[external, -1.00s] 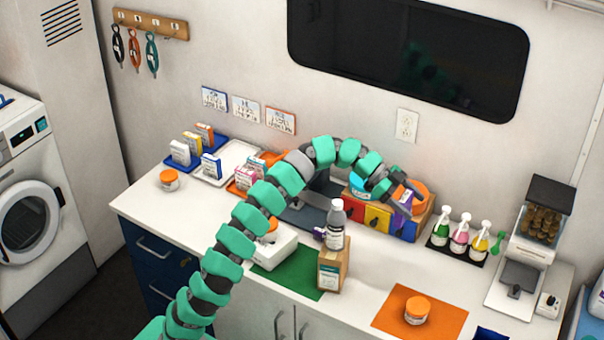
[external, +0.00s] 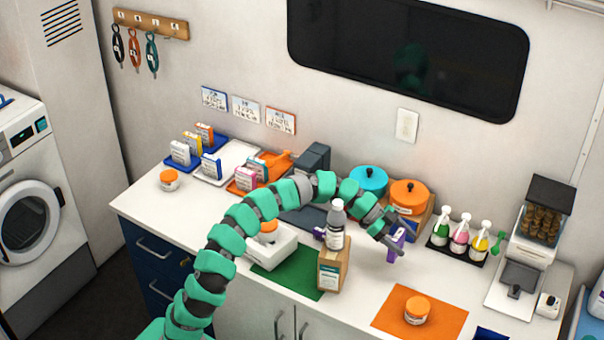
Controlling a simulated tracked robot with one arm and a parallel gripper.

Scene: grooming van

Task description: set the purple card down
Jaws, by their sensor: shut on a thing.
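The purple card (external: 396,243) is held upright at the end of my arm, right of the middle of the counter. My gripper (external: 397,247) is shut on it. The card is in front of the wooden box that bears two lidded jars, and left of the dark tray of bottles. I cannot tell whether its lower edge touches the counter or hangs just above it. The gripper's fingers cover part of the card.
An orange mat (external: 387,317) with an orange-lidded jar (external: 416,310) lies in front. The wooden box (external: 424,226) is behind. White counter (external: 440,283) is bare to the right.

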